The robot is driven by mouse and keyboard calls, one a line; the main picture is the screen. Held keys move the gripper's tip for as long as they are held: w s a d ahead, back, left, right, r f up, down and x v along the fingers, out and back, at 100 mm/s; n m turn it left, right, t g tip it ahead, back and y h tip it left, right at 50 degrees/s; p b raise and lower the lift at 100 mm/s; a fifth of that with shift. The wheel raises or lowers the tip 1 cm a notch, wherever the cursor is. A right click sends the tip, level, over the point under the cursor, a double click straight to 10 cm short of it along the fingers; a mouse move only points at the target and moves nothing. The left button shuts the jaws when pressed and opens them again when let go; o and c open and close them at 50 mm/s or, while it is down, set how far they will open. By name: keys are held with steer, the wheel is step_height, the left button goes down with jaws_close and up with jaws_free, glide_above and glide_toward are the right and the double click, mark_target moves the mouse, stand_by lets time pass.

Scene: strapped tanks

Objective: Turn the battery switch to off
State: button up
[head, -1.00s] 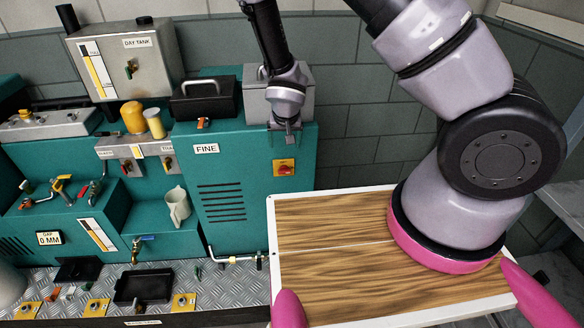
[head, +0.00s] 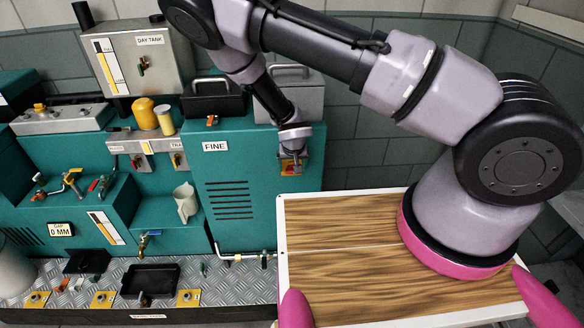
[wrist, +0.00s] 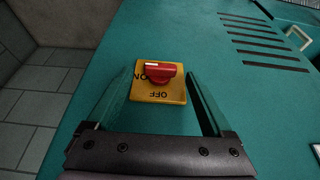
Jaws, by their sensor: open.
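The battery switch is a red rotary knob (wrist: 161,72) on a yellow plate (wrist: 172,97) on the teal cabinet's front. In the wrist view the plate's lettering is upside down, with ON at the left and OFF at the bottom. The knob's bar lies across, its white mark towards ON. My gripper (wrist: 161,80) is open, with one finger on each side of the plate; I cannot tell whether they touch anything. In the head view my gripper (head: 292,160) is in front of the switch plate (head: 290,172) and partly hides it.
The teal cabinet (head: 232,233) carries a FINE label (head: 215,146) and vent slots. A black box (head: 214,100) and a grey box (head: 302,97) stand on top. A pipe with a valve (head: 238,258) runs low in front. A wooden board (head: 335,265) lies nearer me.

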steer(key=shift+w+f, duration=0.15)
steer(key=shift+f, duration=0.2)
steer(key=shift+c, duration=0.3)
jaws_close()
